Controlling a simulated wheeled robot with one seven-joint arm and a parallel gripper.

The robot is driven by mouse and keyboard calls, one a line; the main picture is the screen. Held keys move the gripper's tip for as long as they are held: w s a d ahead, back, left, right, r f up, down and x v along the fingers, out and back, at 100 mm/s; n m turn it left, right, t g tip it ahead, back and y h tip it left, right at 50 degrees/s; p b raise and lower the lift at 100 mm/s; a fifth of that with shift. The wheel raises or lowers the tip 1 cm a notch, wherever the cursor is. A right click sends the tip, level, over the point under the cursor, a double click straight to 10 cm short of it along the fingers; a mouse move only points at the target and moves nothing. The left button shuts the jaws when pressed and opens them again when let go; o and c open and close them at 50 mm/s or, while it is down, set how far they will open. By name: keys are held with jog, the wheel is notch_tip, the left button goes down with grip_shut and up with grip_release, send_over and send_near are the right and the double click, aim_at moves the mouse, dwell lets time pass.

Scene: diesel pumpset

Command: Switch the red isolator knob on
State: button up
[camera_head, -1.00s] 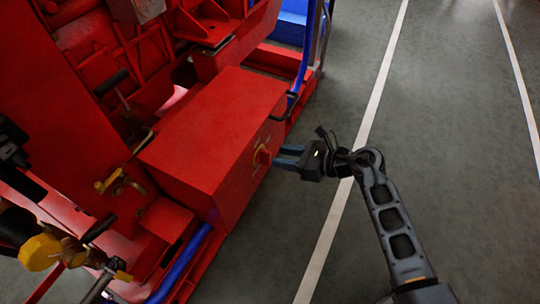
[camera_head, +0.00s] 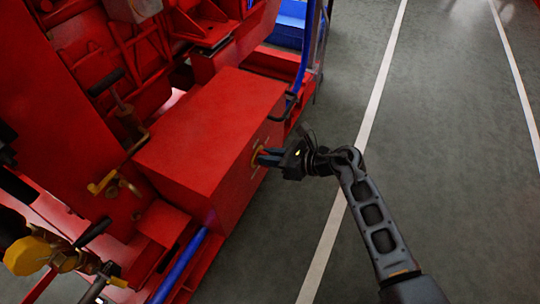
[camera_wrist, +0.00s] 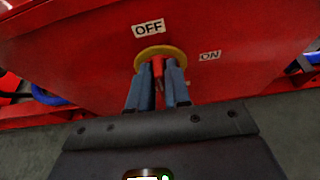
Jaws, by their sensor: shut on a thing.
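The red isolator knob (camera_wrist: 157,68) sits on a yellow round plate (camera_wrist: 152,52) on the side of the red box (camera_head: 212,118). In the wrist view an OFF label (camera_wrist: 148,29) is above the plate and an ON label (camera_wrist: 210,56) is to its right. The knob's grip stands upright, in line with the OFF label. My gripper (camera_head: 262,156) is at the knob in the head view. In the wrist view its blue fingers (camera_wrist: 157,82) are shut on the knob, one on each side. The fingers hide part of the knob.
A black handle (camera_head: 284,108) sticks out near the box's far corner, with a blue pipe (camera_head: 304,55) behind it. A brass valve (camera_head: 112,182) is left of the box. The grey floor (camera_head: 270,240) on the right is open.

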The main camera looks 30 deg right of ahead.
grip_shut()
jog(key=m+y, duration=0.2)
jog(key=m, duration=0.2)
jog(key=d+f+m+g+y, duration=0.1)
jog(key=m+y, duration=0.2)
jog(key=m, duration=0.1)
jog(key=w+f+m+y, duration=0.1)
jog(key=m+y, duration=0.1)
jog(key=m, duration=0.3)
jog(key=shift+d+f+g+b, duration=0.2)
jog(key=shift+d+g+b, duration=0.05)
jog(key=shift+g+b, duration=0.1)
dwell(0.4)
jog(key=shift+s+a, duration=0.1)
jog(key=shift+a, duration=0.05)
dwell(0.4)
